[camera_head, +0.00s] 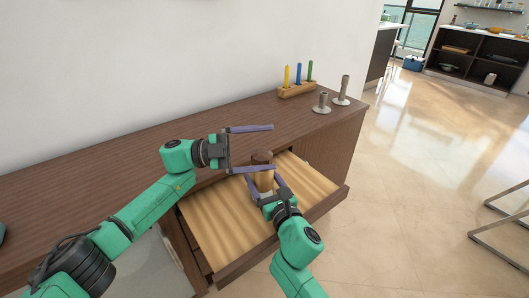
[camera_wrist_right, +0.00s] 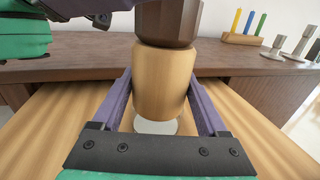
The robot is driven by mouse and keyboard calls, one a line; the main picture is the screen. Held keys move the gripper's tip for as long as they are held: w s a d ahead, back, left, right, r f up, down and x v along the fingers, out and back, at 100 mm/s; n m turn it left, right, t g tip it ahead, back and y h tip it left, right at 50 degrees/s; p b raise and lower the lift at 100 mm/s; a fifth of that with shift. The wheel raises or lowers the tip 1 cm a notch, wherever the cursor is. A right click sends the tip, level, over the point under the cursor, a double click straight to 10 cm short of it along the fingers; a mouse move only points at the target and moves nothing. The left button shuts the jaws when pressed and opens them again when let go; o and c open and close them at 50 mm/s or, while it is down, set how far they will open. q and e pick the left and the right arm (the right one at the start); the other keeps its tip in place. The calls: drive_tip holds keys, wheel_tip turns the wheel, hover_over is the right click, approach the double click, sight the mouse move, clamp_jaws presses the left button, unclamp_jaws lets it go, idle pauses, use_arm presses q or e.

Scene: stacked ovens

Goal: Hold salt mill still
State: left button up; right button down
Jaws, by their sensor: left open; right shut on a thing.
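The salt mill (camera_head: 262,172) has a light wooden body and a dark brown top. It stands upright above the open drawer, and in the right wrist view the mill (camera_wrist_right: 165,80) fills the middle. My right gripper (camera_head: 265,183) is shut on its light body, with one finger on each side. My left gripper (camera_head: 262,148) is open, with its two fingers apart. It is above and to the left of the mill, its lower finger close to the dark top; I cannot tell whether they touch.
The open drawer (camera_head: 215,215) has a pale striped inside and juts from the dark wooden sideboard (camera_head: 110,160). A wooden holder (camera_head: 297,90) with yellow, blue and green candles stands at the back right beside two grey candlesticks (camera_head: 322,104). The sideboard top left of these is clear.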

use_arm(q)
wheel_tip(320, 180, up, 5)
drive_tip(key=s+a+m+t, duration=0.15)
drive_tip(key=m+t, duration=0.25)
drive_tip(key=m, duration=0.4)
drive_tip(key=m+t+y, duration=0.8)
drive_tip(key=t, duration=0.3)
approach(270, 152)
drive_tip(key=x, duration=0.4)
drive_tip(key=f+x, duration=0.1)
drive_tip(key=x, duration=0.2)
drive_tip(key=w+a+x, duration=0.1)
drive_tip(key=x, duration=0.3)
drive_tip(key=shift+w+d+f, duration=0.15)
drive_tip(key=shift+d, duration=0.05)
drive_tip(key=c, duration=1.4)
drive_tip(key=shift+g, duration=0.3)
drive_tip(key=shift+f+h, duration=0.1)
drive_tip(key=shift+h, duration=0.2)
